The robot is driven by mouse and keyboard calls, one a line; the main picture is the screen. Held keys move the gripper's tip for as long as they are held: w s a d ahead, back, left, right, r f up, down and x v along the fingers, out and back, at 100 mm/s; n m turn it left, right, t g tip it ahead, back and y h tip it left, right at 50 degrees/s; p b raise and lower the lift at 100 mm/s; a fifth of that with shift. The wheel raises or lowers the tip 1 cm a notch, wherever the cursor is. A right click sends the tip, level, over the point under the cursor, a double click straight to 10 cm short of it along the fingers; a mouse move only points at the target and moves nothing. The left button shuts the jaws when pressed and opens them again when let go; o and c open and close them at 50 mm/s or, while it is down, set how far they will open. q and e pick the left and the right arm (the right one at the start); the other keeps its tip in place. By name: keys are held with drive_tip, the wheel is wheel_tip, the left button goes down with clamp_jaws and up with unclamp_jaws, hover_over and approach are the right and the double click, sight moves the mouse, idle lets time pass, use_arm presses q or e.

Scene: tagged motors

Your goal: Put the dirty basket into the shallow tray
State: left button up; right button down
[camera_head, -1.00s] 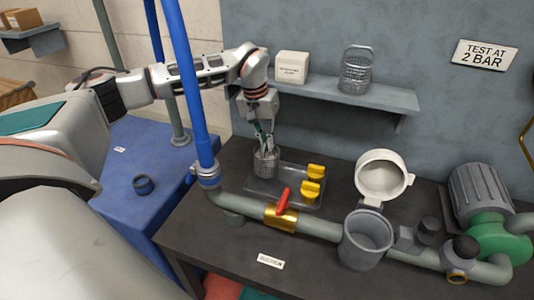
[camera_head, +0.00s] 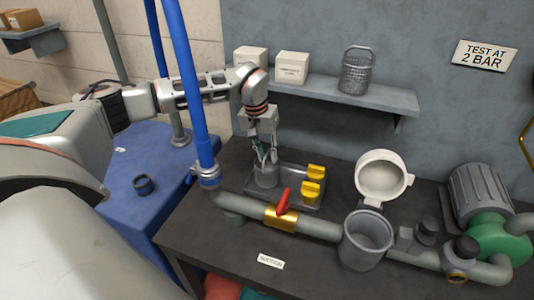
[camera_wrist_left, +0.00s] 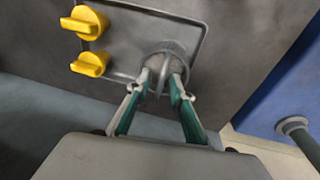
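The dirty basket (camera_head: 266,176), a small grey cup with a thin handle, stands upright in the left end of the shallow tray (camera_head: 296,202). In the left wrist view the basket (camera_wrist_left: 168,50) sits inside the tray's rim (camera_wrist_left: 196,38), near a corner. My left gripper (camera_head: 265,158) is right above the basket, pointing down. In the left wrist view its fingertips (camera_wrist_left: 161,76) are apart, one on each side of the handle, with gaps. The fingers partly hide the basket. My right gripper is not in view.
Two yellow valve handles (camera_head: 314,182) occupy the tray's right side. A pipe with a red-handled valve (camera_head: 284,201) runs in front. A grey open-lidded pot (camera_head: 367,240) stands to the right. A mesh basket (camera_head: 356,72) and white boxes (camera_head: 292,68) stand on the shelf (camera_head: 345,93).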

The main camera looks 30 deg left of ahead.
use_arm(q)
wheel_tip(320, 180, up, 12)
drive_tip(key=s+a, duration=0.1)
drive_tip(key=shift+s, duration=0.35)
drive_tip(key=shift+a, duration=0.1)
idle(0.7)
